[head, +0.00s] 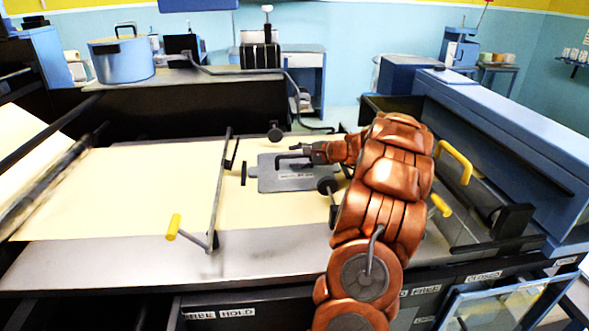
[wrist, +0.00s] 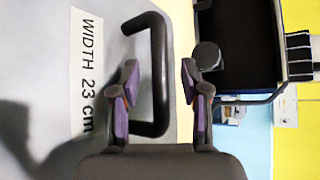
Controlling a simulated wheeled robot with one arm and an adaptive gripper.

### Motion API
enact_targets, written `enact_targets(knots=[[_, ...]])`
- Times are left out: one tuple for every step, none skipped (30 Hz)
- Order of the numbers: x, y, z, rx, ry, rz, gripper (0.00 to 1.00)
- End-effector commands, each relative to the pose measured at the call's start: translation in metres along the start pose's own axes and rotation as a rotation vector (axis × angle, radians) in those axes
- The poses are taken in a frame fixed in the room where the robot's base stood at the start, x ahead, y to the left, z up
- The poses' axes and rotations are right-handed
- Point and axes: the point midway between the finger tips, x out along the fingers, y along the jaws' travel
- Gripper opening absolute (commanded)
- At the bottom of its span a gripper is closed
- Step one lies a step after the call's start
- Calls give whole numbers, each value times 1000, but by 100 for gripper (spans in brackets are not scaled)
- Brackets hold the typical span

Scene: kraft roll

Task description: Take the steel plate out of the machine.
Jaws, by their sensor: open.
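The steel plate (head: 270,182) is a flat grey rectangle lying on the cream paper in the machine. It has a dark bar handle (head: 288,157) along its far side. The handle also shows large in the wrist view (wrist: 161,108), beside a printed label reading "WIDTH 23 cm" (wrist: 87,75). My gripper (head: 300,148) comes in from the right, close to the handle. In the wrist view my gripper (wrist: 158,75) is open, with its two purple-padded fingers on either side of the handle's long bar. I cannot tell whether either finger touches it.
A lever with a yellow grip (head: 173,227) stands left of the plate, joined to a bar across the paper. A round dark knob (head: 327,185) is close to the plate's right end. Yellow handles (head: 453,162) and a blue housing (head: 510,130) are right of my arm.

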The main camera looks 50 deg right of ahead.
Motion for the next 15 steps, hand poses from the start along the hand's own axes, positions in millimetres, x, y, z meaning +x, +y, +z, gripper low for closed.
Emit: enact_targets(knots=[[0,0,0,0,0,0,46],[0,0,0,0,0,0,44],[0,0,0,0,0,0,40],[0,0,0,0,0,0,37],[0,0,0,0,0,0,34],[0,0,0,0,0,0,30],[0,0,0,0,0,0,27],[0,0,0,0,0,0,24],[0,0,0,0,0,0,20],[0,0,0,0,0,0,16],[0,0,0,0,0,0,13],[0,0,0,1,0,0,9],[0,0,0,1,0,0,6],[0,0,0,1,0,0,3],[0,0,0,1,0,0,0]])
